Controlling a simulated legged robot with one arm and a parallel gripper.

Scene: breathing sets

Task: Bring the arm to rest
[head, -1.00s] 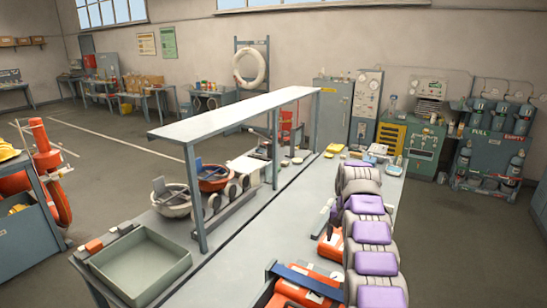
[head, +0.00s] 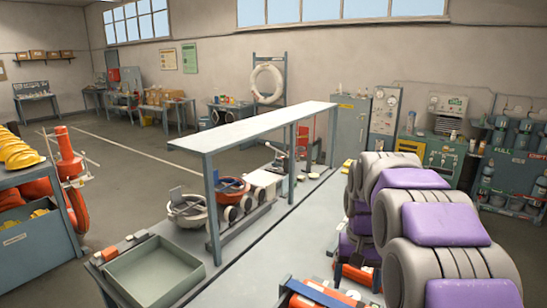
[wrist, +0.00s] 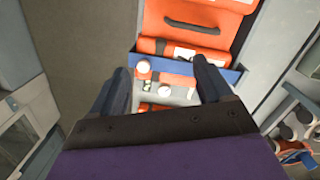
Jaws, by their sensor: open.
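My arm (head: 440,220), grey links with purple pads, rises along the right side of the head view and bends away over the workbench (head: 265,245). It hides part of the bench, and I cannot make out my gripper in that view. In the wrist view my gripper (wrist: 162,78) has its two dark fingers wide apart with nothing held between them. Below the fingers lie an orange case (wrist: 185,22) and a blue band (wrist: 188,60), with small white and orange items between the fingers.
A raised shelf (head: 255,125) stands on posts along the bench. A green-grey tray (head: 150,275) and bowls (head: 187,210) are on the bench's left part. A cart with yellow helmets (head: 18,155) stands at far left. Open floor (head: 120,190) lies between cart and bench.

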